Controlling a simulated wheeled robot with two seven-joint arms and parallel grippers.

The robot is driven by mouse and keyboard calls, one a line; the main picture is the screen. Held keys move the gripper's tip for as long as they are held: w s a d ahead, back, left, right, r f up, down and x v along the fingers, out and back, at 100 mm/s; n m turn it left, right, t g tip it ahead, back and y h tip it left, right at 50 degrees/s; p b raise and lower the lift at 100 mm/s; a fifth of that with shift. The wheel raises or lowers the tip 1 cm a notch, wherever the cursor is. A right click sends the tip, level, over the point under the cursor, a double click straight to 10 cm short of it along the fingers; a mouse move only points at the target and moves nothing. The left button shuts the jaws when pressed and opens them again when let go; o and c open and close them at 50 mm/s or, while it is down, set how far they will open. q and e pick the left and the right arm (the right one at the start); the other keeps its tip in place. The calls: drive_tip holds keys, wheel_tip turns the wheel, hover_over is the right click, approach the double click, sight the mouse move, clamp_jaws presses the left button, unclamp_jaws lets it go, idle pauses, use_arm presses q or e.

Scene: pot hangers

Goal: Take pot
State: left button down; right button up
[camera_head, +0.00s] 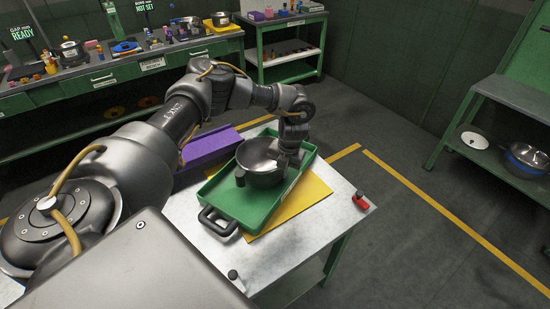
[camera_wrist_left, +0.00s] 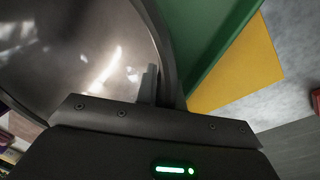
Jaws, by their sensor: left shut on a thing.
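A shiny metal pot (camera_head: 256,168) is in or just over the green tray (camera_head: 233,206) on the near table; I cannot tell whether it touches the tray's floor. My left gripper (camera_head: 286,156) comes down at the pot's right side and is shut on its rim. In the left wrist view, the pot's inside (camera_wrist_left: 75,60) fills the upper left, and the gripper's finger (camera_wrist_left: 149,84) stands against the inside of the wall. The outer finger is mostly hidden. My right gripper is not in view.
The tray, with a black handle (camera_head: 217,221), lies on a yellow sheet (camera_head: 308,192) on the white table (camera_head: 318,226). A red item (camera_head: 360,201) is near the right edge. Cluttered benches are behind; a green shelf (camera_head: 512,174) holds another pot (camera_head: 526,158).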

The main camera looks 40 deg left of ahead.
use_arm(q)
drive_tip(key=shift+w+r+b, duration=0.1)
drive_tip(key=shift+r+b, duration=0.25)
drive_tip(key=shift+r, duration=0.3)
drive_tip(key=s+d+r+b, duration=0.1)
drive_tip(key=s+d+r, duration=0.6)
drive_tip(key=s+r, duration=0.4)
drive_tip(key=shift+s+d+r+b, duration=0.35)
drive_tip(key=shift+s, duration=0.1)
